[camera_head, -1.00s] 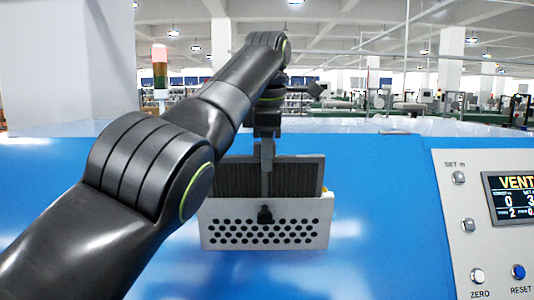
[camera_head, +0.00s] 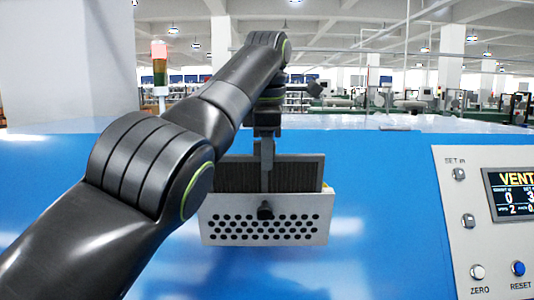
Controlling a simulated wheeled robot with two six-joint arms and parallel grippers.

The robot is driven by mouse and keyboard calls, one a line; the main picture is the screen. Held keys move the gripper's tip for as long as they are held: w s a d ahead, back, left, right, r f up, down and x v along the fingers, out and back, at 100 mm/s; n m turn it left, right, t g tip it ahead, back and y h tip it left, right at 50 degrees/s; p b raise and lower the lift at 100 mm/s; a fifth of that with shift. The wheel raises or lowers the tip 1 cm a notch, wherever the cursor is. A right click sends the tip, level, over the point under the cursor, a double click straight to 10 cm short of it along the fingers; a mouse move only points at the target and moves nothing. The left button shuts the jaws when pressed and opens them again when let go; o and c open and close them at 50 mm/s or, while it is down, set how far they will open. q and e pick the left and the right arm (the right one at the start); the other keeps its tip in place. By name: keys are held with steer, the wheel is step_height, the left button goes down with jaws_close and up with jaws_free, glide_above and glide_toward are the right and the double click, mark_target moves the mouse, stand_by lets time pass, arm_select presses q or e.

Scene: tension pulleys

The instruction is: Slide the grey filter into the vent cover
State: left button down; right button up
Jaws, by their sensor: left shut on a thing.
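The vent cover is a pale plate with rows of round holes and a black knob, on the blue machine front. My left gripper (camera_head: 266,180) is above the cover, shut on the filter at its top middle. My right gripper is not in view.
The blue machine face (camera_head: 385,190) around the cover is clear. A control panel (camera_head: 487,215) with a display and buttons is at the right. A signal light (camera_head: 159,70) stands behind at the left.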

mark_target(267, 191)
arm_select(q)
steer(key=shift+b+x, duration=0.9)
steer(key=shift+x, duration=0.7)
steer(key=shift+f, duration=0.1)
steer(key=shift+b+x, duration=0.85)
steer(key=shift+x, duration=0.4)
steer(key=shift+f, duration=0.25)
steer(key=shift+r+p, duration=0.2)
steer(key=shift+p, duration=0.2)
steer(key=shift+r, duration=0.25)
